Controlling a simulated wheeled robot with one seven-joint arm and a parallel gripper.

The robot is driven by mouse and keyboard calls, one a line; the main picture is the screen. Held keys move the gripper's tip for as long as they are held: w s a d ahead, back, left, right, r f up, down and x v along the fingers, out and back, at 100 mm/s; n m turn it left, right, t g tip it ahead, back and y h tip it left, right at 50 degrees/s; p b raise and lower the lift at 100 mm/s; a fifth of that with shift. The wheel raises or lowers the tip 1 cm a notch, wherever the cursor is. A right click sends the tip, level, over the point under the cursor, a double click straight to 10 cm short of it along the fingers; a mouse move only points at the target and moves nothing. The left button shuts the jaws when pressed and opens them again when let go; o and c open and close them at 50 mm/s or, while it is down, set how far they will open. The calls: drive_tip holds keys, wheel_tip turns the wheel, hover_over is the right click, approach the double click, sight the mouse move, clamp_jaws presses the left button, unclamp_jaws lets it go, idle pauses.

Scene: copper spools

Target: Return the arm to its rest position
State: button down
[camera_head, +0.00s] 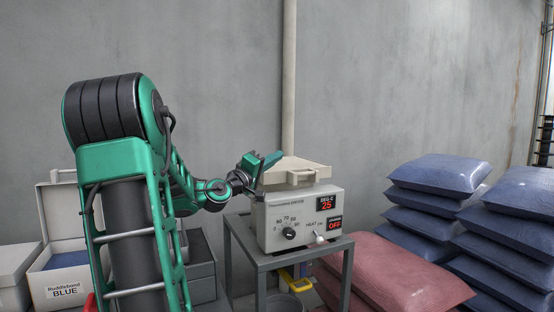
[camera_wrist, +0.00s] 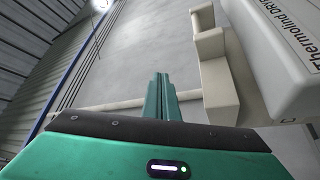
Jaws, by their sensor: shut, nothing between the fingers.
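My arm is green and black and reaches right, toward a beige heater box. My gripper (camera_head: 271,160) is at the upper left of the box, close to its lid; whether it touches cannot be told. In the wrist view the green fingers (camera_wrist: 161,98) are together with nothing between them. The box (camera_head: 298,218) has a dial, a switch and red displays reading 25 and OFF. Its beige lid (camera_head: 297,171) is down on top. In the wrist view the box's lettered side (camera_wrist: 290,50) is to the right of the fingers.
The box stands on a grey metal stand (camera_head: 262,262). Blue sacks (camera_head: 440,174) are stacked at the right, and red sacks (camera_head: 395,277) lie in front. A white bin labelled BLUE (camera_head: 62,288) stands at the left. A pipe (camera_head: 289,80) runs up the bare wall behind.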

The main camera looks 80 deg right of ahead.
drive_tip(key=w+a+f, duration=0.2)
drive_tip(key=w+f, duration=0.1)
drive_tip(key=w, duration=0.2)
drive_tip(key=shift+a+f, duration=0.2)
drive_tip(key=shift+a, duration=0.2)
drive_tip(key=shift+w, duration=0.1)
